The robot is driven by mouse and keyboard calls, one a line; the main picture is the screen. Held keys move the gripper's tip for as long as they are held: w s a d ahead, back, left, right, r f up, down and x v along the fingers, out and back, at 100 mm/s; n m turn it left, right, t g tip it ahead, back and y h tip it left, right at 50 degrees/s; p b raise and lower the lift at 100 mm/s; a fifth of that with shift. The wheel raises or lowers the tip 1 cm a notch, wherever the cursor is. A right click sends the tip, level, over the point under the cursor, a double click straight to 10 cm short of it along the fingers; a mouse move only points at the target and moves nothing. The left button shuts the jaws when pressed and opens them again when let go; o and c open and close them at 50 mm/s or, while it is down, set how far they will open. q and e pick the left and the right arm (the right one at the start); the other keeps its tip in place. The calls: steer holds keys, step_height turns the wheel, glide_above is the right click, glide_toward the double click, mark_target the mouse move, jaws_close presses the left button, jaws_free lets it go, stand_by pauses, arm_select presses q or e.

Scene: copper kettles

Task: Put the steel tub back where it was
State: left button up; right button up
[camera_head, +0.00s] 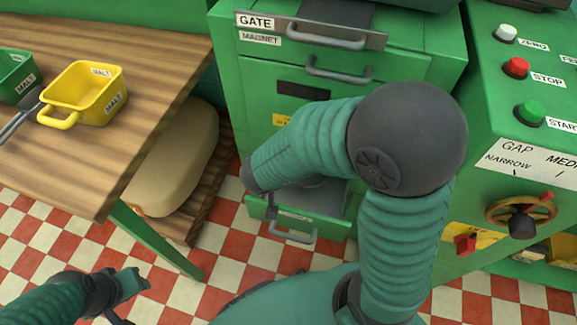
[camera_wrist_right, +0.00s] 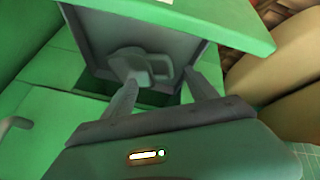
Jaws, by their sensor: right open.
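A grey steel tub (camera_wrist_right: 140,62) with a loop handle lies inside the pulled-out bottom drawer (camera_wrist_right: 220,22) in the right wrist view. My right gripper (camera_wrist_right: 160,74) is open over the drawer, its fingertips close to the tub with one on each side. Whether they touch it I cannot tell. In the head view my right arm covers most of the tub and the drawer, whose front handle (camera_head: 292,236) shows near the floor. My left gripper (camera_head: 132,295) is open and empty over the floor at the lower left, far from the tub.
A wooden table (camera_head: 150,55) at the left bears a yellow malt tub (camera_head: 85,88), a green malt tub (camera_head: 14,70) and a scoop (camera_head: 22,115). A plump sack (camera_head: 178,155) lies below it. A control cabinet (camera_head: 475,75) with buttons and a handwheel (camera_head: 522,212) stands at the right.

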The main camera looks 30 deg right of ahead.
steer(key=w+a+r+n+t+y+p, duration=0.3)
steer(key=w+a+r+y, duration=0.15)
steer(key=a+r, duration=0.3)
arm_select(q)
steer(key=v, duration=0.2)
steer(key=w+v, duration=0.1)
steer(key=v, duration=0.1)
steer(key=shift+r, duration=0.3)
arm_select(e)
steer(key=s+d+f+g, duration=0.1)
steer(key=s+f+g, duration=0.1)
steer(key=s, duration=0.3)
steer(key=s+d+f+n+g, duration=0.1)
steer(key=s+d+g, duration=0.1)
steer(key=s, duration=0.3)
steer(key=shift+s+f+n, duration=0.3)
steer(key=shift+s+f, duration=0.05)
arm_select(q)
steer(key=shift+s, duration=0.2)
arm_select(e)
steer(key=shift+s+y, duration=0.1)
steer(key=shift+y, duration=0.15)
